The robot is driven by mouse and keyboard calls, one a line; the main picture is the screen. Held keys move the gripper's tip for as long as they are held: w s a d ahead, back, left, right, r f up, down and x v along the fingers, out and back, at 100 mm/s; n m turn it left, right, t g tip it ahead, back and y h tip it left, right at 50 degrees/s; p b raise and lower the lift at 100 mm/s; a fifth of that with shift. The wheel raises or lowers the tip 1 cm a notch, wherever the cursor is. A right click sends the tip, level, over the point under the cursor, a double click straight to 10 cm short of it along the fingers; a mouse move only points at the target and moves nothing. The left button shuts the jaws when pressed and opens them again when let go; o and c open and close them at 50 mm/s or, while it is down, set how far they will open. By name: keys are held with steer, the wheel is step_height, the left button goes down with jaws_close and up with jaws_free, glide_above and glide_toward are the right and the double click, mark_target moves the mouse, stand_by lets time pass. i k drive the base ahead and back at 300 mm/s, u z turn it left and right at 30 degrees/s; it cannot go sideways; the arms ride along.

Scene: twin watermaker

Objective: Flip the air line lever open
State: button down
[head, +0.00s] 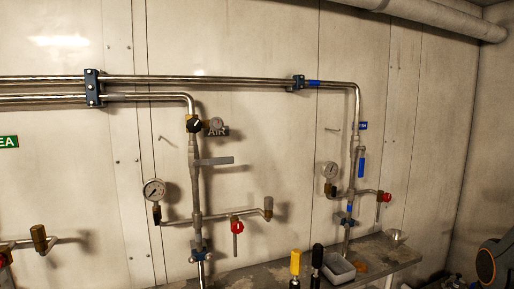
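The air line (195,180) is a vertical metal pipe on the white wall, left of the middle, beside a dark AIR label (217,132). Its grey lever (214,161) sticks out level to the right, across the pipe. A black knob (194,124) and a small round gauge sit above the lever. My gripper is not in view, and nothing touches the lever.
A second pipe at the right has a blue lever (361,164) hanging along it. A gauge (154,190) and red valve handles (237,227) stick out lower down. Below is a shelf with a grey tray (338,268) and yellow and black handles (295,262).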

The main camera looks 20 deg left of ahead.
mark_target(226, 160)
steer(key=z, duration=0.05)
steer(key=k, duration=0.25)
steer(key=u, duration=0.95)
steer(key=i, duration=0.5)
steer(key=z, duration=0.05)
